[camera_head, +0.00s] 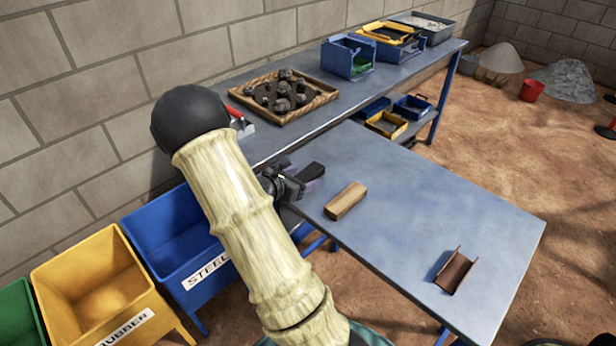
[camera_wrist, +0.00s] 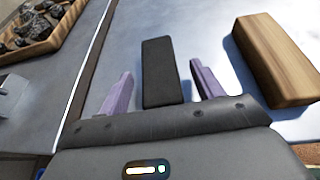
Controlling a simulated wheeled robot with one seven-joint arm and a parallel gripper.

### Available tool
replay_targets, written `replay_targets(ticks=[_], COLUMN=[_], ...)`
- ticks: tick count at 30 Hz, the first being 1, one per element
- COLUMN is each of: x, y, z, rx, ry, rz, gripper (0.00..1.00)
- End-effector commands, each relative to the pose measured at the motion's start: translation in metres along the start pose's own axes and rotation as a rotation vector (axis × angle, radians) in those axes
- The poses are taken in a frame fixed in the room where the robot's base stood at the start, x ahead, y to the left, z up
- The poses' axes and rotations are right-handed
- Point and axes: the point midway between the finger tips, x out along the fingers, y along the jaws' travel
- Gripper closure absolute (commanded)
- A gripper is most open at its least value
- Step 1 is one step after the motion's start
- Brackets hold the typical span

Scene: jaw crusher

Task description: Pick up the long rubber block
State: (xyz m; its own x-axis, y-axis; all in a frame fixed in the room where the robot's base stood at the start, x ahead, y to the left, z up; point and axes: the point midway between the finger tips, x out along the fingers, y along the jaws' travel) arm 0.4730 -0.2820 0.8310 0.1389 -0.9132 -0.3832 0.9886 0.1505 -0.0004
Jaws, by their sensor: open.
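The long rubber block is a black bar lying flat on the blue-grey table, seen in the wrist view (camera_wrist: 161,72). In the head view a dark block (camera_head: 311,171) shows just beyond my gripper. My gripper (camera_head: 300,185) is open and empty, low by the table's left edge. In the wrist view its two purple fingers (camera_wrist: 162,88) stand apart, one to each side of the block's near end. I cannot tell whether they touch it. The arm hides part of the table edge in the head view.
A wooden block (camera_head: 346,201) lies right of my gripper, also in the wrist view (camera_wrist: 276,60). A brown channel piece (camera_head: 455,272) lies farther right. A wooden tray of dark rocks (camera_head: 284,95) stands on the back bench. Blue (camera_head: 165,228) and yellow (camera_head: 88,283) bins stand left.

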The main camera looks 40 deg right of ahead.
Motion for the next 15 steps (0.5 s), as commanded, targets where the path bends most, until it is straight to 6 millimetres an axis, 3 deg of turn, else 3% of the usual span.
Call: replay_targets(ticks=[5, 15], x=[0.021, 0.021], y=[0.0, 0.0], z=[0.0, 0.0], rx=[0.0, 0.0], ry=[-0.001, -0.001], rz=[-0.001, 0.0], gripper=[0.34, 0.34])
